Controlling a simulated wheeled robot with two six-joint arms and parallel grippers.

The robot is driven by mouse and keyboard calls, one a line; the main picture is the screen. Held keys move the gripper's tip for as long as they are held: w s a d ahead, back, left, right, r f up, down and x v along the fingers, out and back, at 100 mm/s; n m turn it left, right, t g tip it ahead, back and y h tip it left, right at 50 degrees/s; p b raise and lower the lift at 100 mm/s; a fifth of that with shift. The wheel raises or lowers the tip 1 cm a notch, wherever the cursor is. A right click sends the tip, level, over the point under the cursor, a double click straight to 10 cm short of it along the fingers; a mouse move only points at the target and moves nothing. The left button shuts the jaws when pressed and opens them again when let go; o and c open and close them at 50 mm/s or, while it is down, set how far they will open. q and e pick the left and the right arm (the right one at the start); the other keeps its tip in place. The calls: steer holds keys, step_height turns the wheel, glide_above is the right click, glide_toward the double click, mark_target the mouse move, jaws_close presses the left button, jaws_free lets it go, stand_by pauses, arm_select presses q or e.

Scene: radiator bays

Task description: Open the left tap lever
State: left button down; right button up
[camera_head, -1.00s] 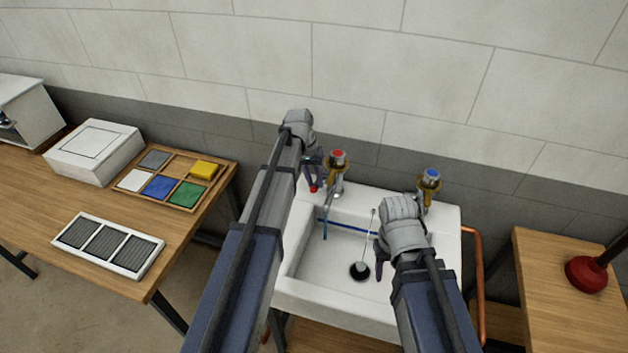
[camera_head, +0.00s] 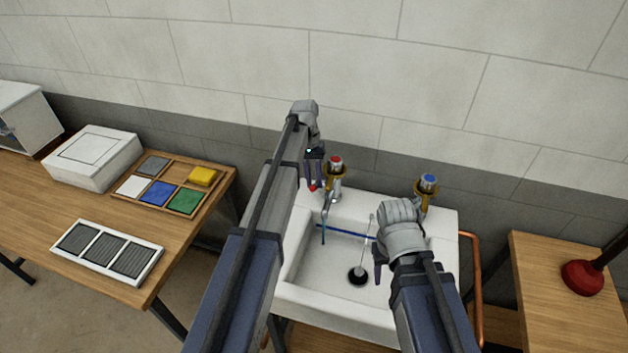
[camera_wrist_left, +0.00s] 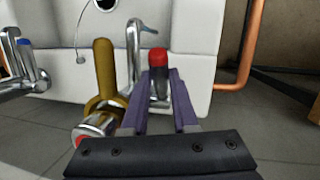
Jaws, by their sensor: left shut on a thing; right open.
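The left tap (camera_head: 335,172) has a red cap and a brass collar and stands at the back left of the sink. Its lever with a red tip (camera_wrist_left: 158,60) is between the purple fingers of my left gripper (camera_wrist_left: 160,85), which is shut on it. In the head view my left gripper (camera_head: 314,180) points down beside the tap, with the red tip (camera_head: 312,188) just showing below the fingers. My right gripper (camera_head: 380,262) is open and empty over the right part of the sink; its fingers are partly hidden by its hand.
The blue-capped tap (camera_head: 428,187) stands back right. A copper pipe (camera_head: 477,280) runs down the sink's right side. A table (camera_head: 120,255) with a tray is left; a bench (camera_head: 560,310) with a red plunger is right.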

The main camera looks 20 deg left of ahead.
arm_select(q)
steer(key=c, duration=0.7)
jaws_free()
